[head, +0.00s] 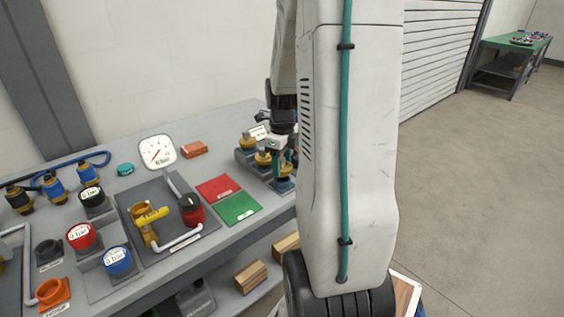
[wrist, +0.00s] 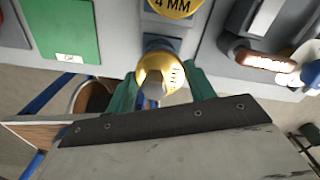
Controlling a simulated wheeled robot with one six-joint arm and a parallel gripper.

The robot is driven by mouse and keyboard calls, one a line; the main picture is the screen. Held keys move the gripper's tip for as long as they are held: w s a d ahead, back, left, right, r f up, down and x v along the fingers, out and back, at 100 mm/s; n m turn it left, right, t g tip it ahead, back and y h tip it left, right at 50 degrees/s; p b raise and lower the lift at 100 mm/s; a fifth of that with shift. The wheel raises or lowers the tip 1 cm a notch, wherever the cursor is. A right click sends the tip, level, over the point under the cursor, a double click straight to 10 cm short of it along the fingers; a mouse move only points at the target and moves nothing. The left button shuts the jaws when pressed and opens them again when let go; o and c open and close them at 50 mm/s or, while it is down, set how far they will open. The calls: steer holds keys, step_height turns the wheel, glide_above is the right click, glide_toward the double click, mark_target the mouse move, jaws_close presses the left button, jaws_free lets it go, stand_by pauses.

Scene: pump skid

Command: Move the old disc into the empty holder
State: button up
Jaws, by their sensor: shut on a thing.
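My gripper (wrist: 161,84) has green fingers and is shut on a gold disc (wrist: 158,70) with a hexagonal stem, at the front edge of the bench in the wrist view. Its lettering is too small to read, and I cannot tell whether it is seated in a holder or just lifted. A second gold disc (wrist: 172,5), marked 4 MM, stands behind it. In the head view my gripper (head: 285,163) is at the right end of a grey stepped rack (head: 243,157) carrying gold pieces (head: 248,140). My arm hides part of that rack. I cannot make out an empty holder.
A red mat (head: 217,187) and a green mat (head: 238,208) lie left of the rack. A white gauge (head: 157,152), a yellow valve (head: 147,222) and several coloured caps fill the bench's left. Wooden blocks (head: 250,276) sit on the lower shelf.

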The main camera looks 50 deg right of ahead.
steer(key=shift+f, duration=1.75)
stand_by(0.4)
steer(key=o, duration=1.2)
steer(key=shift+c, duration=0.2)
steer(key=shift+r, duration=0.1)
step_height(320, 180, up, 8)
steer(key=shift+f, duration=0.15)
